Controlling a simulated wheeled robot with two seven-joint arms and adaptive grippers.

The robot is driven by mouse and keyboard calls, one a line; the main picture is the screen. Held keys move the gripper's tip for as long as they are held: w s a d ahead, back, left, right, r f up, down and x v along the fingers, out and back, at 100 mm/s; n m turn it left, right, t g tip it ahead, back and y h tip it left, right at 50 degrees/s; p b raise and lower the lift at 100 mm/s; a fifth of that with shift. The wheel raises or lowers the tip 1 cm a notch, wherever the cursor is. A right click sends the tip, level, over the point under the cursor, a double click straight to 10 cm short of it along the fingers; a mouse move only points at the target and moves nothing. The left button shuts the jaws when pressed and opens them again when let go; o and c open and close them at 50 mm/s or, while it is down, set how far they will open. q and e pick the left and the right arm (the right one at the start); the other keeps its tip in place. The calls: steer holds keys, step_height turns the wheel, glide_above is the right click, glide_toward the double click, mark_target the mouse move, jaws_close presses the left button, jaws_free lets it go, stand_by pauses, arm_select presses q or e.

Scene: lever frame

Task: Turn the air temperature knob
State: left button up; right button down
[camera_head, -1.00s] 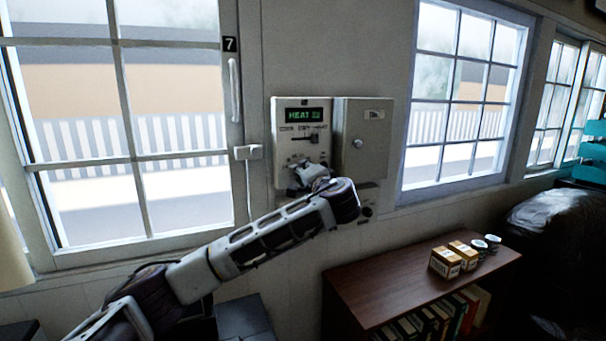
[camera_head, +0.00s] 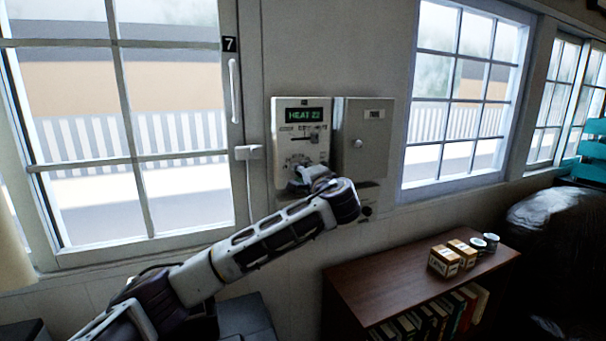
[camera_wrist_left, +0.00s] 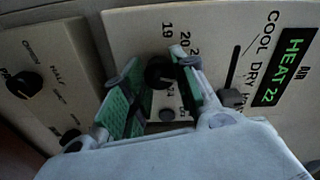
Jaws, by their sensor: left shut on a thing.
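The control panel (camera_head: 287,131) is a pale box on the wall between two windows. Its green display (camera_head: 304,115) reads HEAT 22, also in the left wrist view (camera_wrist_left: 285,70). In the left wrist view the black air temperature knob (camera_wrist_left: 158,73) sits on the panel beside a number scale with 19 and 20 legible. My left gripper (camera_wrist_left: 155,88) has its green-padded fingers on either side of this knob and is shut on it. In the head view my left gripper (camera_head: 305,180) is at the panel's lower part and hides the knob. My right gripper is not in view.
A grey box (camera_head: 364,135) with a round knob adjoins the panel's right side. A black slider (camera_wrist_left: 231,98) lies close to the fingers. Below right, a brown shelf (camera_head: 375,288) carries small boxes (camera_head: 454,258) and two cups. Another black knob (camera_wrist_left: 24,84) is at left.

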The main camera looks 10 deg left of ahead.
arm_select(q)
steer(key=o, duration=1.1)
steer(key=shift+c, duration=0.2)
steer(key=v, duration=1.2)
steer(key=shift+d+f, duration=0.1)
